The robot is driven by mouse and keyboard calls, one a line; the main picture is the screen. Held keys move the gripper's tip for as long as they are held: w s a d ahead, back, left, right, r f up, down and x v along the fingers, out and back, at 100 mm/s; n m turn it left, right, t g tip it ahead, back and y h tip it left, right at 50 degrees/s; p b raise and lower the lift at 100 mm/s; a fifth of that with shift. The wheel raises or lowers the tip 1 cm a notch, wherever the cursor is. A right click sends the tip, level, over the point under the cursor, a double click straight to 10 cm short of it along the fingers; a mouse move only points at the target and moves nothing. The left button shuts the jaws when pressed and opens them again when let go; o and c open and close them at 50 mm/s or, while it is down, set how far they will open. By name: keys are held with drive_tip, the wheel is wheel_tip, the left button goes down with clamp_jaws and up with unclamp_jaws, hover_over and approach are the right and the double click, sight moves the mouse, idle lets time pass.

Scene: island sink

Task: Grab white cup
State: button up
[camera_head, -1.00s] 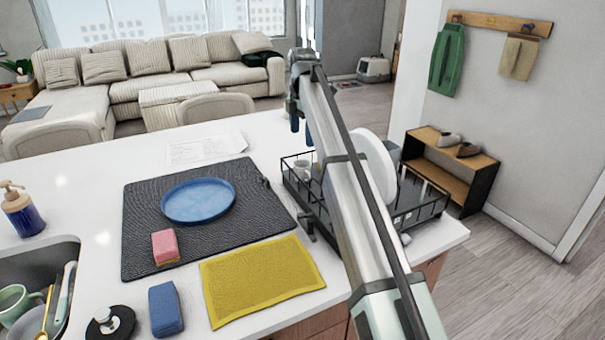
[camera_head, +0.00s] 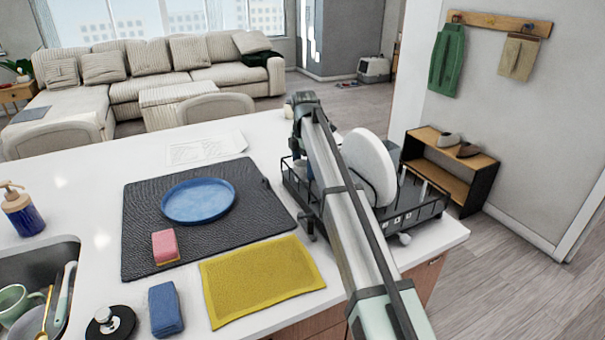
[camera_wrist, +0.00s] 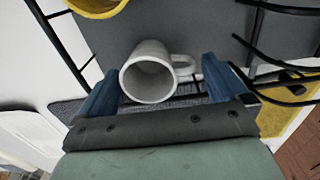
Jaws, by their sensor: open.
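The white cup (camera_wrist: 150,75) shows in the wrist view, lying with its mouth toward the camera and its handle to the right. My gripper (camera_wrist: 160,85) is open, with one blue finger on each side of the cup. The left finger is close to the cup's wall and the right finger is just past the handle; I cannot tell if either touches. In the head view my arm reaches down into the dish rack (camera_head: 415,212), and the cup and fingertips are hidden behind it.
A white plate (camera_head: 369,165) stands upright in the rack beside my arm. A yellow item (camera_wrist: 97,6) is near the cup. A dark mat (camera_head: 140,215) with a blue plate (camera_head: 198,201) and pink sponge (camera_head: 165,246) lies left. A yellow cloth (camera_head: 262,280) lies in front.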

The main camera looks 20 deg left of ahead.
drive_tip(key=shift+f, duration=0.6)
drive_tip(key=c, duration=0.8)
drive_tip(key=shift+r, duration=0.1)
